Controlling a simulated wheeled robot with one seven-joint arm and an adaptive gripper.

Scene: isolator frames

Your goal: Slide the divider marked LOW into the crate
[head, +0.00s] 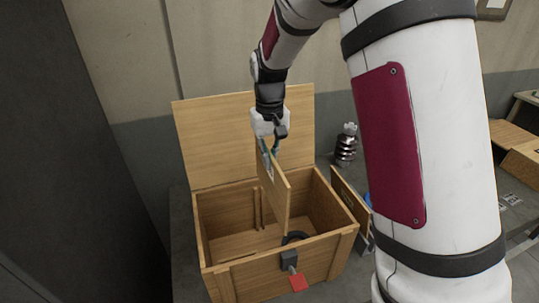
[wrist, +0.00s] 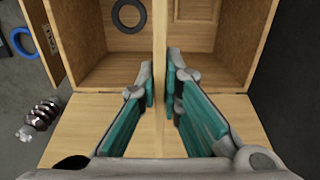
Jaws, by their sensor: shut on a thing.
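The crate (head: 222,277) is an open wooden box with its lid (head: 215,140) raised at the back. My gripper (head: 271,148) is shut on the top edge of a wooden divider (head: 275,200) and holds it upright, above and partly within the crate's opening. In the wrist view the divider (wrist: 160,35) is edge-on between the fingers (wrist: 160,90). Thin upright guide strips (head: 258,208) show on the crate's back wall. I cannot tell whether the divider's lower edge is in the guides.
A dark ring (wrist: 129,14) lies inside the crate. A second panel (head: 350,195) with a label leans outside the crate's right side, near a blue ring (wrist: 22,42). A shiny ribbed metal object (head: 346,146) stands behind.

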